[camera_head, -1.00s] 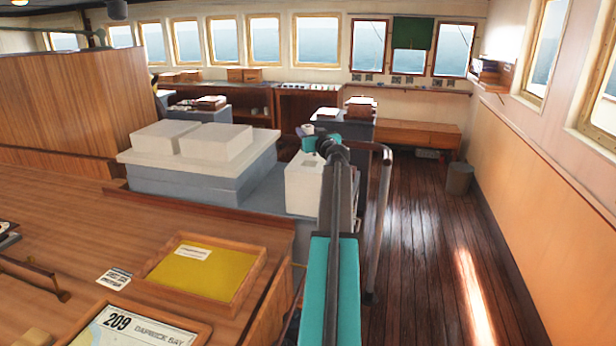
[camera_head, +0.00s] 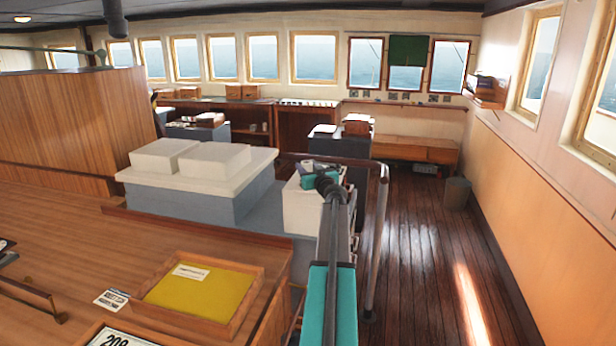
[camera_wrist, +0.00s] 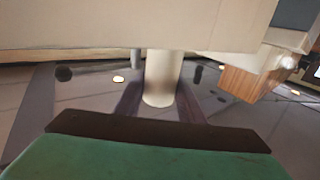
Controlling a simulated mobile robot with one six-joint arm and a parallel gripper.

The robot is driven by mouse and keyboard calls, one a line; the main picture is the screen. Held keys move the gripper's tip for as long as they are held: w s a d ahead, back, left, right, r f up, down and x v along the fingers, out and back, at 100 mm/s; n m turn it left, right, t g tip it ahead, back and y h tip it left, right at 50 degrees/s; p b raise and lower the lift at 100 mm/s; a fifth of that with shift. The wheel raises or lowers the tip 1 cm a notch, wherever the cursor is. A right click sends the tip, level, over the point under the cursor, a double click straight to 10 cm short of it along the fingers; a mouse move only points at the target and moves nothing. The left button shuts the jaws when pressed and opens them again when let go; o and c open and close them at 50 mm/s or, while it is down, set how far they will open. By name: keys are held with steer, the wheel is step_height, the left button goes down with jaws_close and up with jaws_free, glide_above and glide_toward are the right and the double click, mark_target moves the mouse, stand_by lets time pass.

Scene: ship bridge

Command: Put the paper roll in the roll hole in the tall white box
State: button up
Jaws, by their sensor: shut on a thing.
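The paper roll is a plain white cylinder (camera_wrist: 162,75) between the two dark fingers of my gripper (camera_wrist: 160,104) in the wrist view. My gripper is shut on it. The roll's upper end meets the lower edge of a broad pale surface; I cannot tell whether they touch. The tall white box (camera_head: 300,208) stands beside the grey console in the head view. My gripper (camera_head: 311,174) is low over the top of this box, at its right side. The roll hole is not visible, hidden by my gripper and arm.
A dark handrail (camera_head: 377,235) curves close to the right of my arm. A grey console with a white top (camera_head: 250,178) stands left of the box. A yellow tray (camera_head: 200,290) lies on the wooden desk. The floor to the right (camera_head: 430,240) is clear.

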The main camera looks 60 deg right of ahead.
steer(key=shift+f, duration=0.15)
steer(key=shift+f+p, duration=0.65)
steer(key=shift+f, duration=1.1)
steer(key=shift+f+b, duration=0.15)
steer(key=shift+b, duration=0.15)
steer(key=o, duration=1.2)
steer(key=shift+r+p, duration=0.2)
steer(key=shift+p, duration=0.1)
